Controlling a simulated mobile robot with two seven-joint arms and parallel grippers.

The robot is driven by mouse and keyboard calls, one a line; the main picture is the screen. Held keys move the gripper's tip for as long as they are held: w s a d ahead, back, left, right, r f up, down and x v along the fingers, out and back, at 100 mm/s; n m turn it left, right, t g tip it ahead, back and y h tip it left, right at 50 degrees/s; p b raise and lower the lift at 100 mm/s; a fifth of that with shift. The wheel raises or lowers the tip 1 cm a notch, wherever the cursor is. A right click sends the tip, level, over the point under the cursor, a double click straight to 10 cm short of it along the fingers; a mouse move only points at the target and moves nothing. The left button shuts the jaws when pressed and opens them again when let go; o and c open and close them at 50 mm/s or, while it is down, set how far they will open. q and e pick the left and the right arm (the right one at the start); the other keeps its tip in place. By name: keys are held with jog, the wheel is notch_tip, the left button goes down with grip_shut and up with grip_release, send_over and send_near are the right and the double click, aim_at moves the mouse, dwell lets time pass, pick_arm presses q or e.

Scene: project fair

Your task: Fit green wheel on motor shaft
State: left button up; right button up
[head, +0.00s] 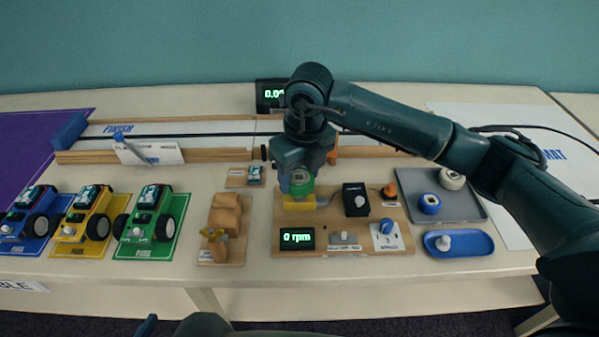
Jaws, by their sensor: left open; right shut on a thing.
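My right gripper (299,178) points down over the wooden test board (345,215). It is shut on the green wheel (302,189), which shows below the jaws. The wheel is right at the yellow motor block (299,203) on the board's left part. The motor shaft is hidden by the wheel and gripper, so I cannot tell whether the wheel is around the shaft or just above it. The board's display (297,238) reads 0 rpm. Small dark parts of my own body show at the bottom edge, but no jaws of my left gripper can be made out.
A grey tray (470,205) holds a blue wheel (429,204) and a white wheel (452,179). A blue dish (473,248) stands in front of it. A wooden stand (225,248) is left of the board. Blue, yellow and green cars (151,218) stand further left, before the track.

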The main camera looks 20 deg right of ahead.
jog(key=shift+f+b, duration=1.35)
jog(key=shift+f, duration=0.05)
dwell(0.9)
jog(key=shift+f, duration=0.1)
dwell(1.0)
jog(key=o, duration=1.4)
jog(key=shift+o, duration=0.2)
jog(key=shift+r+p, duration=2.2)
jog(key=shift+r, duration=1.75)
jog(key=shift+a+f, duration=0.1)
